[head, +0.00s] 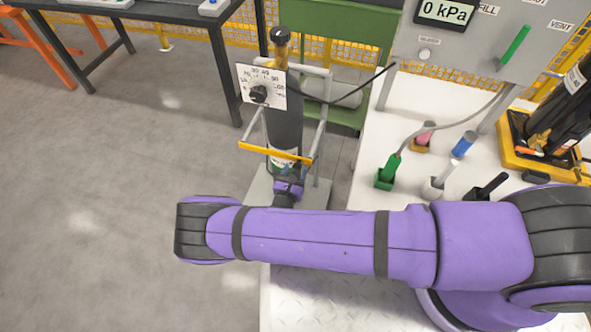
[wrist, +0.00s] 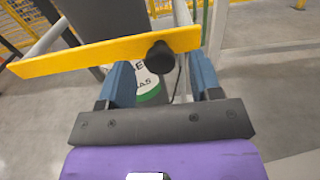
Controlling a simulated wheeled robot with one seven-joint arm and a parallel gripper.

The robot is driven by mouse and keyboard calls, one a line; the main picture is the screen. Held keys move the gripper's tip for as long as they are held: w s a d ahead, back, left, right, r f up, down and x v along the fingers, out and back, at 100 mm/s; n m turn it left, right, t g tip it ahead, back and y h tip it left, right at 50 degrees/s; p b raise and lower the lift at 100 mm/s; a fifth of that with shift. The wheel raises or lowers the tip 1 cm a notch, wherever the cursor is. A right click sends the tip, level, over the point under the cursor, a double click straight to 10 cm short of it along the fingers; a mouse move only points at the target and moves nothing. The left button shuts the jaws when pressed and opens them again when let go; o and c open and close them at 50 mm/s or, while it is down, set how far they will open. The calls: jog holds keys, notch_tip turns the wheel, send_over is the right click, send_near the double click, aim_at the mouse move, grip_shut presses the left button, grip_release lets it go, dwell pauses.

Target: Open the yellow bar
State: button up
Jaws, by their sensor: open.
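The yellow bar (head: 262,150) runs across the front of a dark gas cylinder (head: 284,115) in a grey frame. In the wrist view the yellow bar (wrist: 85,56) crosses the upper part, slightly tilted, with a black round knob (wrist: 160,57) on it near its right end. My gripper (wrist: 162,78) is open, its two blue fingers either side of the knob and just below the bar. I cannot tell whether either finger touches. In the head view my gripper (head: 289,184) is low in front of the cylinder, partly hidden by my arm.
The white bench (head: 375,115) on the right carries a green holder (head: 386,178), other coloured fittings and a panel reading 0 kPa (head: 444,12). A dark table (head: 165,12) is at the back left. The left floor is clear.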

jog(key=shift+w+d, duration=0.15)
jog(key=shift+w, duration=0.4)
jog(key=shift+s, duration=0.1)
grip_shut()
